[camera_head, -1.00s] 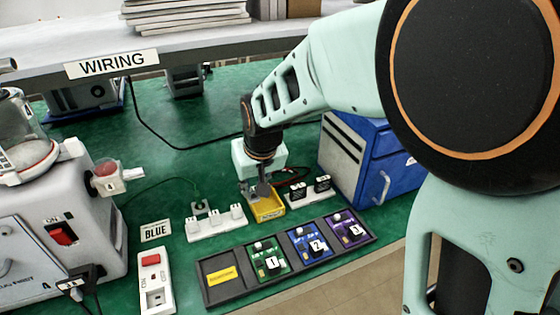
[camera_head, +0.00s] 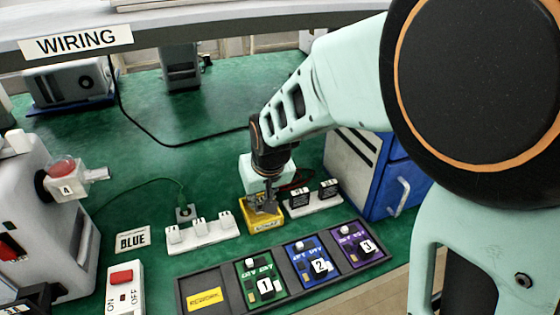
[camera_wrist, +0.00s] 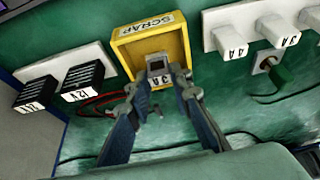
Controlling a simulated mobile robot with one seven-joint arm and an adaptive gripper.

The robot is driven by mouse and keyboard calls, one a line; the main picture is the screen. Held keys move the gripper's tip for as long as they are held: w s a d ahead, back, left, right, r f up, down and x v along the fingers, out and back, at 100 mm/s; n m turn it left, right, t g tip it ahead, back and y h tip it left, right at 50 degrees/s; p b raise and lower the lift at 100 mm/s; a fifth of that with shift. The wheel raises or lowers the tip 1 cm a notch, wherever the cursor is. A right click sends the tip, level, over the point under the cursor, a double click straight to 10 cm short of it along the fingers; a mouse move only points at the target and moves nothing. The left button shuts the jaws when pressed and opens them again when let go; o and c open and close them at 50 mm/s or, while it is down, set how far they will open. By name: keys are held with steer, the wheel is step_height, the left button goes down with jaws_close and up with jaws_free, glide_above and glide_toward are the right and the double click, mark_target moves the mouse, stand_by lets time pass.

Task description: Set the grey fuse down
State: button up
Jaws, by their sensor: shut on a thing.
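My gripper (camera_wrist: 160,92) is shut on the grey fuse (camera_wrist: 157,66), a small block with a dark top and a label, in the wrist view. The fuse is over or inside the yellow SCRAP tray (camera_wrist: 120,52); I cannot tell whether it touches the floor of the tray. In the head view my gripper (camera_head: 266,208) points down at the yellow tray (camera_head: 266,225), and the fuse cannot be made out apart from the fingers.
A white strip with white fuses (camera_head: 203,236) stands left of the tray. A dark rack (camera_head: 215,283) with numbered modules lies in front. A blue cabinet (camera_head: 400,180) stands at the right.

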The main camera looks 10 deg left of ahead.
steer(key=shift+f, duration=0.35)
steer(key=shift+f, duration=0.15)
steer(key=o, duration=0.8)
steer(key=shift+r, duration=0.3)
steer(key=p+v, duration=0.8)
steer(key=v, duration=0.3)
steer(key=shift+s+d+r, duration=0.15)
steer(key=shift+r, duration=0.2)
